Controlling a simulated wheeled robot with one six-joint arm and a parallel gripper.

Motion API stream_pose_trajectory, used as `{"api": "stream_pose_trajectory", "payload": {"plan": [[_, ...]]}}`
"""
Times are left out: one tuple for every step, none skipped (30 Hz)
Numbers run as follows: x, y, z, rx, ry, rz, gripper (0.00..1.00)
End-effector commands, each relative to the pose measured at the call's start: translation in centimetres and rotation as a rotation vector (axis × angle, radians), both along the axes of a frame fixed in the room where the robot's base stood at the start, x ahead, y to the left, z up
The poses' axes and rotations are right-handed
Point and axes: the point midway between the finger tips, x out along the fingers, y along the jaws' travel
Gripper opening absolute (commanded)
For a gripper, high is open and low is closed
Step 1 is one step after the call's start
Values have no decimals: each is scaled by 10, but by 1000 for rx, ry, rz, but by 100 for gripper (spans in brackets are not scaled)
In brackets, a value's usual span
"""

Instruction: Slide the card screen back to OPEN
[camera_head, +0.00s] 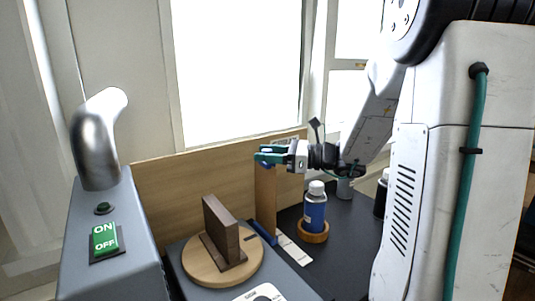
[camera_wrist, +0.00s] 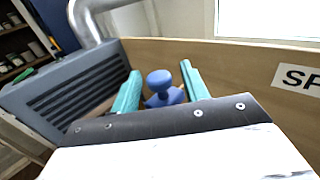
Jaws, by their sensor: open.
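The card screen (camera_head: 265,202) is a narrow upright tan panel with a blue foot, standing on the dark counter. A blue knob (camera_wrist: 160,82) is at its top; it also shows in the head view (camera_head: 265,164), partly hidden by the fingers. My gripper (camera_head: 262,155) is at the top of the screen. In the wrist view its teal fingers (camera_wrist: 159,74) are open, one on each side of the knob, with gaps showing. A pale strip (camera_head: 295,250) lies beside the screen's foot; I cannot read OPEN on it.
A blue bottle (camera_head: 315,212) stands in a wooden ring right of the screen. A brown block stand on a round wooden base (camera_head: 222,262) is at the left. A grey machine (camera_head: 110,240) with a green switch and metal spout stands farther left. A wooden back panel (camera_head: 190,190) runs behind.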

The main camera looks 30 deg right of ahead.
Motion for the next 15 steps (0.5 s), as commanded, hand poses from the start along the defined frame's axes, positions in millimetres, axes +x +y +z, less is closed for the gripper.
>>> {"api": "stream_pose_trajectory", "payload": {"plan": [[1,2,0,0,0,0,45],[2,2,0,0,0,0,45],[2,2,0,0,0,0,45],[2,2,0,0,0,0,45],[2,2,0,0,0,0,45],[2,2,0,0,0,0,45],[2,2,0,0,0,0,45],[2,2,0,0,0,0,45],[2,2,0,0,0,0,39],[2,2,0,-1,-1,0,31],[2,2,0,-1,-1,0,23],[2,2,0,-1,-1,0,12],[2,2,0,-1,-1,-1,3],[2,2,0,-1,-1,-1,0],[2,2,0,-1,-1,-1,0]]}}
